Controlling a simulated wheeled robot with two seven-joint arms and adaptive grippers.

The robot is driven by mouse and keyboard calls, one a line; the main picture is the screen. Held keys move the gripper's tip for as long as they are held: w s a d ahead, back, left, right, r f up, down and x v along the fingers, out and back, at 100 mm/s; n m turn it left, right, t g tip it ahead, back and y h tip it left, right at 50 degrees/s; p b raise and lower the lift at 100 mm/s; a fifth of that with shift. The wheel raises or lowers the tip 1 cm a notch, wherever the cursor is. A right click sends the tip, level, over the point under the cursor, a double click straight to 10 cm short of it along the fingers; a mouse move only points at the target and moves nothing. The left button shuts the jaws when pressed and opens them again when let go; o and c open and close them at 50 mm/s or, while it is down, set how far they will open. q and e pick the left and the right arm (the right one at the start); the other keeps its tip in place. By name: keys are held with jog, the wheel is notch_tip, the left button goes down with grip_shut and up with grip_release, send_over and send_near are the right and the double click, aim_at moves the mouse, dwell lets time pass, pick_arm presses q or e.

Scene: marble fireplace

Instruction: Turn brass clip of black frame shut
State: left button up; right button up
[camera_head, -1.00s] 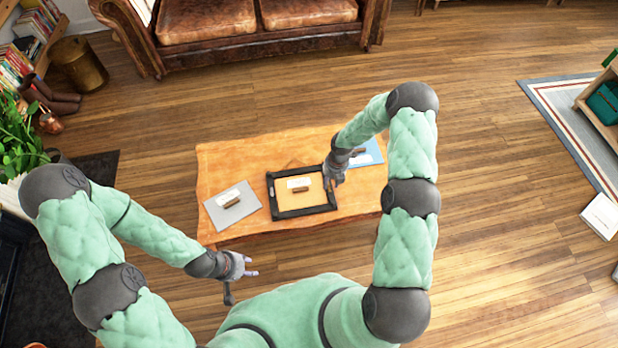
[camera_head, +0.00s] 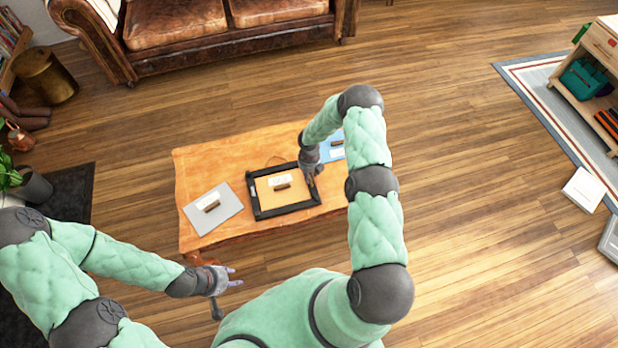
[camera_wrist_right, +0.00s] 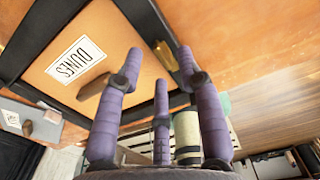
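The black frame (camera_head: 284,208) lies face down on the wooden coffee table, its tan back showing a brown peg and a white label. In the right wrist view, the black frame (camera_wrist_right: 140,22) carries a label reading DUNES. Contact with the clip cannot be told. My left gripper (camera_head: 236,276) is open and empty, in front of the table.
A grey board (camera_head: 212,222) with a peg and label lies left of the frame. A blue board (camera_head: 333,150) lies behind my right gripper. The coffee table (camera_head: 200,165) has bare room at the back left. A leather sofa (camera_head: 230,40) stands behind; open floor lies right.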

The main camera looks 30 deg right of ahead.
jog(key=shift+f, duration=0.85)
grip_shut()
